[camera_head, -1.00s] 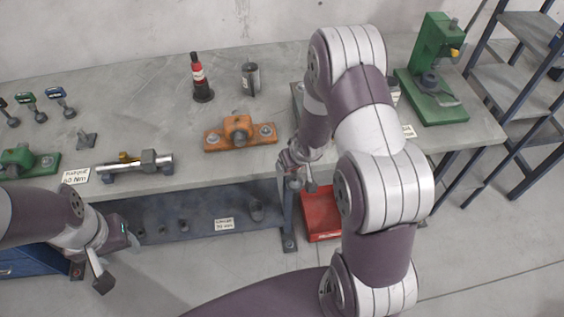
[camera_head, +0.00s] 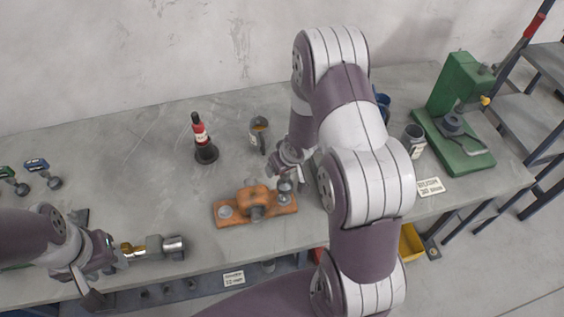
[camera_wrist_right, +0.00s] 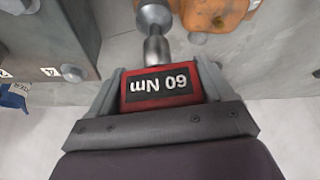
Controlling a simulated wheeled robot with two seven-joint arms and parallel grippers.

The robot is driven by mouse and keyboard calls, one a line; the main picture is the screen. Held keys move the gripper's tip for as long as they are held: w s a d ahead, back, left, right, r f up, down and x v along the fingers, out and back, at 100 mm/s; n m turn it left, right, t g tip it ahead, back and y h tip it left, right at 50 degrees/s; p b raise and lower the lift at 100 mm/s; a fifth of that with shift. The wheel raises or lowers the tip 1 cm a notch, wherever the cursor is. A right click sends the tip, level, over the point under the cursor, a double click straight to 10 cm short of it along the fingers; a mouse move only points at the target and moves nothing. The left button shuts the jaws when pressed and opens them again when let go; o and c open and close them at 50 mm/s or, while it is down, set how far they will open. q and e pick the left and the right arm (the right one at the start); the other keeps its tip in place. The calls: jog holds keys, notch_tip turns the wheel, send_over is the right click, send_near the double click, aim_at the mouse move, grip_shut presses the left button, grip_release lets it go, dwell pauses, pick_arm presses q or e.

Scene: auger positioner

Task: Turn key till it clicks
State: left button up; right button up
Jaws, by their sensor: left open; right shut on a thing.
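My right gripper (camera_wrist_right: 160,95) is shut on a red-framed key (camera_wrist_right: 160,88) marked "60 Nm", read upside down in the right wrist view. The key's grey shaft and round socket end (camera_wrist_right: 154,18) point away from the gripper, beside the orange fixture (camera_wrist_right: 215,12). In the head view my right gripper (camera_head: 287,163) is over the right end of the orange fixture (camera_head: 256,203), by its right bolt (camera_head: 284,187). I cannot tell whether the socket is seated on the bolt. My left gripper (camera_head: 103,276) is open and empty at the bench's front left.
Green (camera_head: 8,173) and blue (camera_head: 37,165) keys stand at the left. A metal shaft piece (camera_head: 160,247) lies near the left gripper. A green press (camera_head: 455,110) is at the right.

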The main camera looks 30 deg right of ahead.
jog(key=shift+s+r, duration=0.2)
jog(key=shift+s, duration=0.1)
jog(key=shift+b+x, duration=0.85)
jog(key=shift+x, duration=0.8)
jog(key=shift+s+f+b, duration=0.3)
jog(key=shift+f+b, duration=0.35)
jog(key=shift+b, duration=0.05)
jog(key=shift+f+b, duration=0.35)
jog(key=shift+f, duration=0.05)
jog(key=shift+w+f, duration=0.3)
jog(key=shift+f, duration=0.2)
pick_arm(q)
jog(key=f, duration=0.4)
jog(key=shift+w+f, duration=0.2)
jog(key=shift+w, duration=0.15)
jog(key=shift+s, duration=0.2)
pick_arm(e)
jog(key=shift+s+r, duration=0.15)
jog(key=shift+s, duration=0.05)
pick_arm(q)
jog(key=shift+w+r, duration=0.1)
jog(key=shift+w, duration=0.05)
pick_arm(e)
jog(key=shift+w, duration=0.15)
pick_arm(q)
jog(key=shift+r, duration=0.1)
